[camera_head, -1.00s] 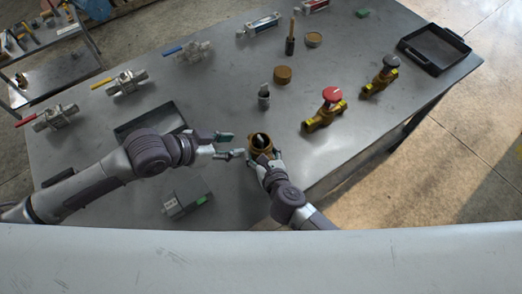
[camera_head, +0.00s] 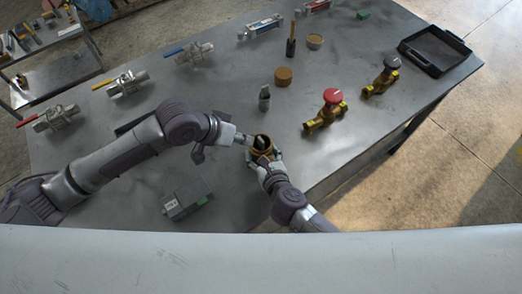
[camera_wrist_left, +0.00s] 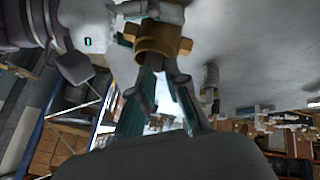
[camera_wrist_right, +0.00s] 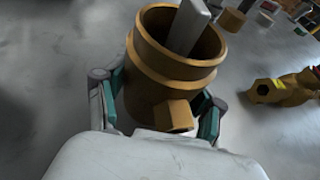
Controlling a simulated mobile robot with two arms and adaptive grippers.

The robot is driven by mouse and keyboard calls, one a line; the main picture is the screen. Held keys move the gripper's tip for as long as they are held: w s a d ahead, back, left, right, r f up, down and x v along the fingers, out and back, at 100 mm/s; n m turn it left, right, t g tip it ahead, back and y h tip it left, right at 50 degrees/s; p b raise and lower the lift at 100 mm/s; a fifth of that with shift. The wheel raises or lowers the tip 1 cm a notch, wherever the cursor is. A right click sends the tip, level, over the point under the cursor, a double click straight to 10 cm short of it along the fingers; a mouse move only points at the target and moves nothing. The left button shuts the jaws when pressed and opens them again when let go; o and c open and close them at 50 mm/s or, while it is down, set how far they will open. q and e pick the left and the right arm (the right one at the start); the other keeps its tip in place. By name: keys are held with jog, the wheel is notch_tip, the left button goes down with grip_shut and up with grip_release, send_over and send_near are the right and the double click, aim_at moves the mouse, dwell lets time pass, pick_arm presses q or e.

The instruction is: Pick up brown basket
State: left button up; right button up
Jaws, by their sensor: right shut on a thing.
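A brown, brass-like cup (camera_head: 256,156) with a hex stub stands near the table's front edge; it fits the brown basket best. In the right wrist view the cup (camera_wrist_right: 165,75) is upright, with a flat grey piece (camera_wrist_right: 188,25) sticking out of its mouth. My right gripper (camera_head: 262,166) is shut on the cup, one finger on each side. My left gripper (camera_head: 246,140) is at the cup's rim from the left. In the left wrist view its fingers point at the cup (camera_wrist_left: 157,40) and converge there; their exact gap and contact are unclear.
A grey mesh-sided piece (camera_head: 264,98) and a brown round cap (camera_head: 283,76) stand behind the cup. A red-knobbed brass valve (camera_head: 325,112) is to the right. A grey box (camera_head: 187,205) lies front left. A dark tray (camera_head: 435,50) is far right.

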aim_at(261, 139)
pick_arm(q)
jog(key=d+r+n+g+y, duration=0.1)
jog(key=r+n+y, duration=0.1)
jog(key=n, duration=0.1)
jog(key=w+d+r+n+g+y, duration=0.1)
jog(key=d+r+n+y, duration=0.1)
jog(key=n, duration=0.2)
jog(key=w+d+r+n+g+y, duration=0.1)
jog(key=d+r+n, duration=0.1)
jog(key=n, duration=0.1)
jog(key=shift+r+n+g+y, duration=0.1)
jog(key=shift+n+g+y, duration=0.2)
jog(key=shift+y, duration=0.1)
jog(key=shift+n+y, duration=0.4)
jog(key=shift+n, duration=0.2)
notch_tip(261, 139, down, 11)
jog(key=shift+a+r, duration=0.1)
jog(key=shift+c, duration=1.3)
grip_shut()
jog(key=shift+r, duration=0.1)
